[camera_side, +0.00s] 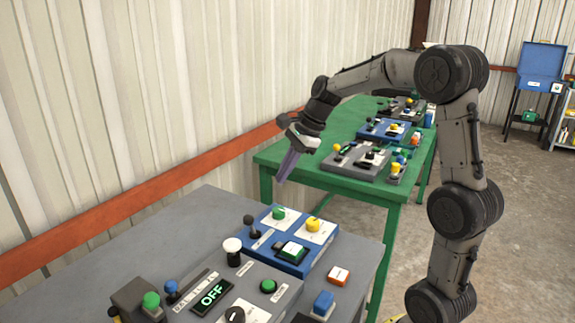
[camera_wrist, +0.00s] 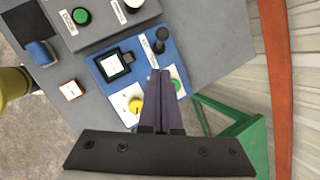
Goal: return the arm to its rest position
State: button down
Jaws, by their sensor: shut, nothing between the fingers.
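My gripper (camera_side: 287,166) hangs in the air above the far edge of the grey table, pointing down and a little to the left in the side view. Its fingers are shut with nothing between them. In the wrist view the closed fingers (camera_wrist: 158,100) reach over the blue control panel (camera_wrist: 138,66), apart from it as the side view shows. The blue panel (camera_side: 262,244) carries a black joystick, a green button, a yellow button and a rocker switch. My arm is bent over the green table from the right.
The green table (camera_side: 290,155) behind holds more panels. A corrugated wall lies left.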

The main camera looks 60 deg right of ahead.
jog(key=s+a+r+n, duration=0.3)
jog(key=s+a+r, duration=0.1)
jog(key=s+a, duration=0.15)
jog(key=s+a+r+n, duration=0.3)
jog(key=s+a+r, duration=0.1)
jog(key=a, duration=0.3)
jog(key=s+f+n+h, duration=0.1)
jog(key=s+f+n, duration=0.3)
jog(key=s+n, duration=0.2)
jog(key=s+a+f+n+t+h, duration=0.1)
jog(key=s+f+n, duration=0.4)
jog(key=n, duration=0.6)
jog(key=shift+s+a, duration=0.25)
jog(key=shift+s, duration=1)
